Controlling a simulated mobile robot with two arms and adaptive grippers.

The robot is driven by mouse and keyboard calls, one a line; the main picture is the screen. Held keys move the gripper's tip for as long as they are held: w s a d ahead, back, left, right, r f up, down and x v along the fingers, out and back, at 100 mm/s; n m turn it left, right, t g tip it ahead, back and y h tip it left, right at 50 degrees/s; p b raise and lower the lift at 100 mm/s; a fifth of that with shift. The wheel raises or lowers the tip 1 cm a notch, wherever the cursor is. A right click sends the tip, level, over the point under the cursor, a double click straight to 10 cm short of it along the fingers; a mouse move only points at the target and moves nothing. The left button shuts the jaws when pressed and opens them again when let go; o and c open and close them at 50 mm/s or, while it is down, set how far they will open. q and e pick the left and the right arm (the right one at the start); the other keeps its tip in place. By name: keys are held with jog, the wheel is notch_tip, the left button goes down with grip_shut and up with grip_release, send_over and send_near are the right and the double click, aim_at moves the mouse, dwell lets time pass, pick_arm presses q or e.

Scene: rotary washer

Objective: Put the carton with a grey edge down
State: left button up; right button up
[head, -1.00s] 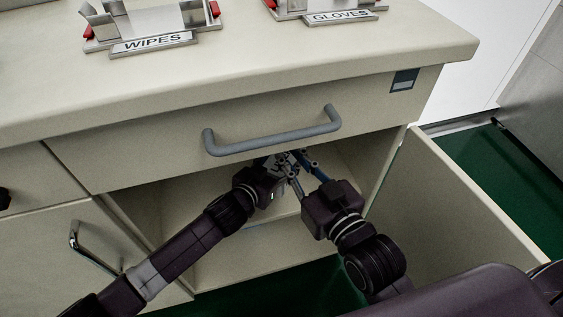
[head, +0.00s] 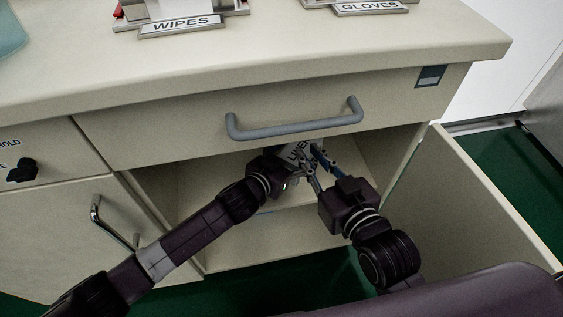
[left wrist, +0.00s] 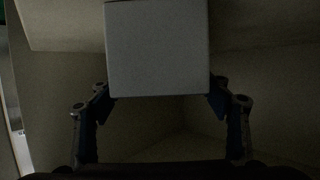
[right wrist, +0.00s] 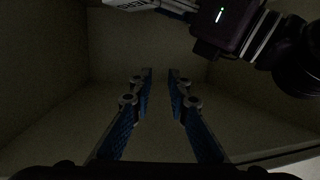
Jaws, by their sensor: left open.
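A pale carton (head: 298,150), its lettering only partly visible, is inside the open cabinet under the drawer in the head view. In the left wrist view the carton (left wrist: 157,48) shows as a flat pale face above and between the tips of my left gripper (left wrist: 162,100), which is open. My right gripper (head: 316,167) is beside it on the right. In the right wrist view its fingers (right wrist: 161,78) are apart with nothing between them. A lettered pale edge of the carton (right wrist: 135,4) shows at the top there. I cannot make out a grey edge.
The closed drawer with its grey handle (head: 295,126) is just above both grippers. The open cabinet door (head: 470,200) stands to the right. A cabinet shelf (head: 290,195) has free room. The WIPES holder (head: 180,25) and GLOVES holder (head: 370,8) are on the counter.

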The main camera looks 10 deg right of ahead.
aim_at(287, 164)
pick_arm(q)
jog(key=p+v, duration=0.1)
jog(key=v, duration=0.4)
jog(key=shift+s+a+r+p, duration=0.1)
jog(key=shift+r+p, duration=0.05)
jog(key=shift+p, duration=0.2)
jog(key=shift+p+v, duration=0.7)
jog(key=shift+v, duration=2)
pick_arm(e)
jog(key=s+d+f+g+h, duration=0.2)
jog(key=s+d+f+g, duration=0.3)
jog(key=s+f+g, duration=0.3)
jog(key=shift+s+f+g+h, duration=0.4)
jog(key=shift+s+f, duration=1.9)
jog(key=shift+f, duration=0.35)
